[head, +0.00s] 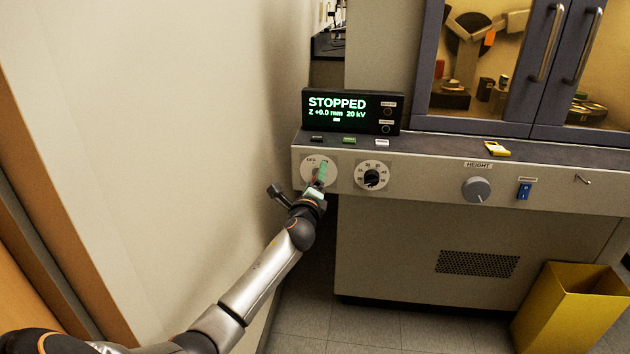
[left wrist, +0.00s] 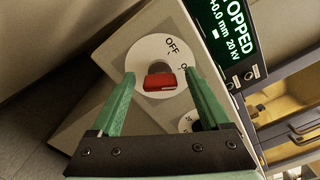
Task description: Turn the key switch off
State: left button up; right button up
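The key switch is a white round dial (head: 309,168) at the left end of the machine's front panel. In the left wrist view the dial (left wrist: 158,54) carries the printed word OFF and a second label partly hidden by a finger. A red key (left wrist: 160,82) sits in its middle. My left gripper (head: 321,172) is in front of the dial. In the left wrist view its green fingers (left wrist: 158,78) are spread to either side of the red key, with gaps showing. The key is mostly hidden in the head view. My right gripper is not in view.
A display (head: 352,112) reading STOPPED stands above the panel. A dial with a black knob (head: 372,178) is close on the right. A grey HEIGHT knob (head: 476,190) and blue switch (head: 524,190) are farther right. A wall (head: 190,120) stands left; a yellow bin (head: 568,315) stands on the floor.

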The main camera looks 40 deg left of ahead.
pick_arm(q)
grip_shut()
dwell(0.4)
jog(key=shift+n, duration=0.3)
jog(key=shift+f+n, duration=0.1)
jog(key=shift+n, duration=0.8)
jog(key=n, duration=0.4)
jog(key=shift+b, duration=0.4)
jog(key=n, duration=0.4)
jog(key=shift+n, duration=0.7)
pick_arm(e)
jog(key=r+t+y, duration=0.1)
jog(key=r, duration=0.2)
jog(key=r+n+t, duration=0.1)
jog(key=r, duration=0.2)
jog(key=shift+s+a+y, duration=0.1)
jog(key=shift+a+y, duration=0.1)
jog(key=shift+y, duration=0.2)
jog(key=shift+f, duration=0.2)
